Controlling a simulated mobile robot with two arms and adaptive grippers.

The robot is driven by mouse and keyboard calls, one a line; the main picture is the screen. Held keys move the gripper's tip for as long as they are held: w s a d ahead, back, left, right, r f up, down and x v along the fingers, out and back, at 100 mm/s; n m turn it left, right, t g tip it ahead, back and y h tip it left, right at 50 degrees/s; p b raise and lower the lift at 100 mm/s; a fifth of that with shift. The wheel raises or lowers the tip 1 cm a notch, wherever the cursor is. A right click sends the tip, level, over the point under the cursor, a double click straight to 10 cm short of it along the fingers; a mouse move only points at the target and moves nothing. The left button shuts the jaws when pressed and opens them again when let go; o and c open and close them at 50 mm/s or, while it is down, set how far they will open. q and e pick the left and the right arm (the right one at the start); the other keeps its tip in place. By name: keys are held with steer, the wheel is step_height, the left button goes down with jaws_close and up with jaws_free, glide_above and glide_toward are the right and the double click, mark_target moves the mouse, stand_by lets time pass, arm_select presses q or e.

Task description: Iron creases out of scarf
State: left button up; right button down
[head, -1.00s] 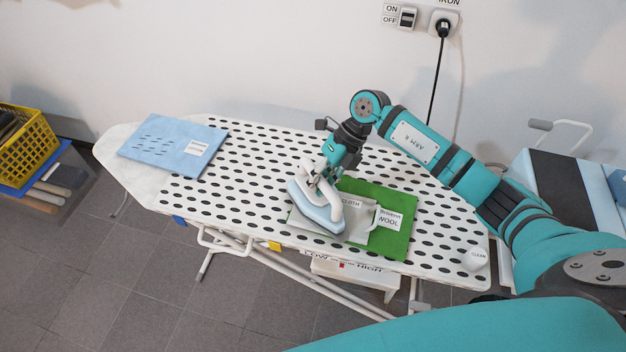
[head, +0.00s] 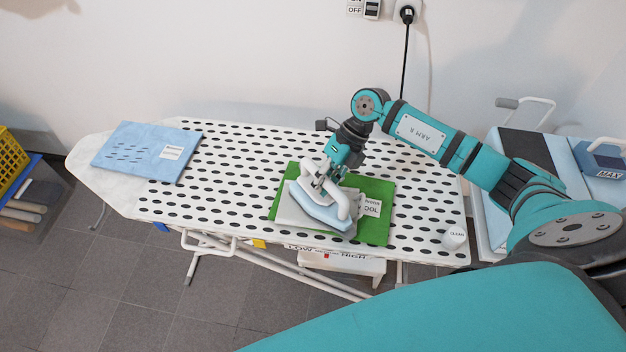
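A green wool scarf (head: 375,225) lies on the perforated ironing board (head: 230,200). A grey-white cloth (head: 284,212) lies over its left and middle part, partly hidden under the iron. The iron (head: 328,216), white with a pale blue body, rests on or just above the cloth; I cannot tell which. My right gripper (head: 322,183) is shut on the iron's white handle from above. The iron partly covers the scarf's white label (head: 371,208). No creases are clear on the scarf. My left gripper is out of view.
A folded blue cloth (head: 145,150) lies at the board's left. A white piece marked CLEAN (head: 455,238) is at its right end. A black cord hangs from the wall socket (head: 407,14). A yellow crate (head: 10,160) stands far left. The middle-left of the board is bare.

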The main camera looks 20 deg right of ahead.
steer(key=shift+s+d, duration=1.05)
steer(key=shift+d, duration=0.2)
steer(key=shift+w+a+b, duration=0.5)
steer(key=shift+w+a, duration=0.5)
steer(key=shift+a, duration=0.2)
steer(key=shift+w+a+b, duration=0.5)
steer(key=shift+w+a, duration=0.5)
steer(key=shift+a, duration=0.2)
steer(key=shift+w+a+b, duration=0.5)
steer(key=shift+w+a, duration=0.7)
steer(key=shift+a, duration=0.25)
steer(key=shift+w+a+b, duration=0.65)
steer(key=shift+w+a, duration=0.35)
steer(key=shift+a, duration=0.2)
step_height(320, 180, up, 6)
steer(key=p, duration=0.4)
